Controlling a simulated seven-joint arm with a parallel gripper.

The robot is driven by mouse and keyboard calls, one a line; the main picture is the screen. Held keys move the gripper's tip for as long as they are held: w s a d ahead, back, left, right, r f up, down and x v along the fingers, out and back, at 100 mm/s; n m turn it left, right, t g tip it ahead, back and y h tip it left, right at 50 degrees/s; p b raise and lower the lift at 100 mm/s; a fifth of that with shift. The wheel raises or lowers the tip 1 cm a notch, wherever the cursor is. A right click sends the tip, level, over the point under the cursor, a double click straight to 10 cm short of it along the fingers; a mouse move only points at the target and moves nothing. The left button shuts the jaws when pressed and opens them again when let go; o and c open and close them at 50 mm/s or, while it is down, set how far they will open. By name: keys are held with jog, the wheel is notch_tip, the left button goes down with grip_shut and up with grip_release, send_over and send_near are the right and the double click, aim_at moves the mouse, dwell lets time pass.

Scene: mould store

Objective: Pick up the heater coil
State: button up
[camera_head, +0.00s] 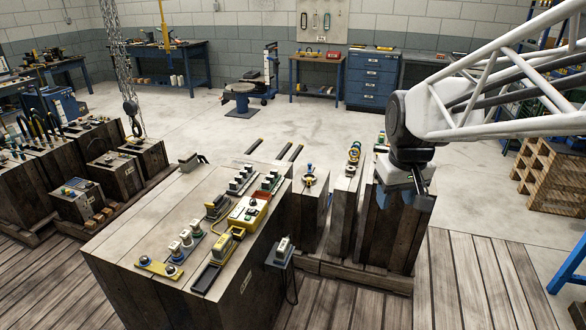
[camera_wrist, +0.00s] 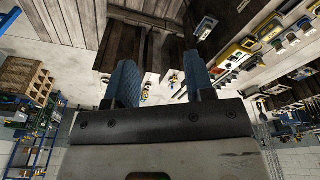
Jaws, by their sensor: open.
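My gripper (camera_head: 397,197) is at the right in the head view, pointing down in front of the rightmost wooden block. In the wrist view my gripper (camera_wrist: 160,80) shows two blue ribbed fingers, spread apart with nothing held between them. I cannot tell for certain which item is the heater coil. A small ring-shaped piece with a blue top (camera_head: 309,177) sits on a narrow wooden block left of the gripper. A yellow and blue rounded piece (camera_head: 354,154) sits on the neighbouring block, nearer the gripper. Both are apart from my fingers.
A large wooden block (camera_head: 130,235) at centre carries several yellow, green and grey fittings. A grey device (camera_head: 283,250) hangs on its right side. A hook (camera_head: 131,108) hangs on chains at left. Plank flooring (camera_head: 465,285) at lower right is clear.

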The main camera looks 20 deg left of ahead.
jog(key=w+a+f+n, duration=0.2)
jog(key=w+a, duration=0.2)
jog(key=a, duration=0.3)
jog(key=w+a+f+n, duration=0.1)
jog(key=w+a+f, duration=0.1)
jog(key=w+a, duration=0.45)
jog(key=n+g, duration=0.2)
jog(key=n, duration=0.7)
send_over(184, 233)
jog(key=f, duration=2.5)
jog(key=shift+w+d+f, duration=0.15)
jog(key=shift+d+f, duration=0.2)
jog(key=shift+d, duration=0.05)
jog(key=shift+a+f, duration=0.2)
jog(key=shift+a, duration=0.1)
jog(key=shift+f, duration=0.1)
jog(key=shift+f, duration=1.2)
jog(key=shift+f, duration=0.1)
